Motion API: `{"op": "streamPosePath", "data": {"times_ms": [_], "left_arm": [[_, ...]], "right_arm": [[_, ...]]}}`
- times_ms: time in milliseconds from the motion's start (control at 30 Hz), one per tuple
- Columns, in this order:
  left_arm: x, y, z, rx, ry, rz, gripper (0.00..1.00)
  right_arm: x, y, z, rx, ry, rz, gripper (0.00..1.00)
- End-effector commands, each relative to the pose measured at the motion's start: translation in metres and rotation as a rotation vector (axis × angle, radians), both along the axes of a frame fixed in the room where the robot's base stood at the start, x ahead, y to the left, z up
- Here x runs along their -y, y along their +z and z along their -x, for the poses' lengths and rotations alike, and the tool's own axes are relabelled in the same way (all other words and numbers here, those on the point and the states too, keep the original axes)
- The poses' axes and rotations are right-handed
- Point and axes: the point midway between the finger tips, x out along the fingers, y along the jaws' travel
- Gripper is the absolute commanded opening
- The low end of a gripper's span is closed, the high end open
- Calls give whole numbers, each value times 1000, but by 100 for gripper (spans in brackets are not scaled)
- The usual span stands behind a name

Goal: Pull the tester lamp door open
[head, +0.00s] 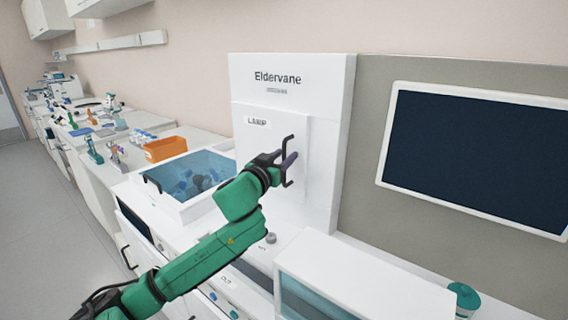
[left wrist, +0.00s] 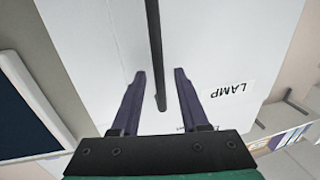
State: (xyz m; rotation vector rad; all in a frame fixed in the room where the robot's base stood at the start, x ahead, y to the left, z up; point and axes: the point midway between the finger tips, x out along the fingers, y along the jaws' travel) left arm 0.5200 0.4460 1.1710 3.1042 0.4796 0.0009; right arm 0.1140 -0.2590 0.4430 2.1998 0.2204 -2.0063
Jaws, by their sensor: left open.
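The tester lamp door (head: 262,141) is a white panel marked LAMP on the front of the tall white Eldervane tester; it appears shut. Its dark upright bar handle (head: 290,146) is near the door's right side. My left gripper (head: 288,160) is at the handle, with its fingers pointing toward the door. In the left wrist view, the gripper (left wrist: 159,72) is open, and the handle (left wrist: 154,45) shows between its two purple fingers, with a gap on each side. The door (left wrist: 95,50) also shows there. My right gripper is not in view.
A white box with a glass front (head: 350,285) is at the lower right. A dark screen (head: 475,155) hangs on the right.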

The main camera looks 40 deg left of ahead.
Motion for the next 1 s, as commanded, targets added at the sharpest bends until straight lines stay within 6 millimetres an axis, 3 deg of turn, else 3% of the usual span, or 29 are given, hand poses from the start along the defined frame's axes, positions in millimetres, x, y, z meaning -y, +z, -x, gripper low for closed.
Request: {"op": "streamPosePath", "data": {"times_ms": [267, 400, 1000], "left_arm": [[-2, 0, -4, 0, 1, 0, 44], [-2, 0, -4, -1, 1, 0, 0], [-1, -1, -4, -2, 0, 1, 0]], "right_arm": [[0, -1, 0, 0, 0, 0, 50], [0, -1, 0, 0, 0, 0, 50], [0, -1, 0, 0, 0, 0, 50]]}}
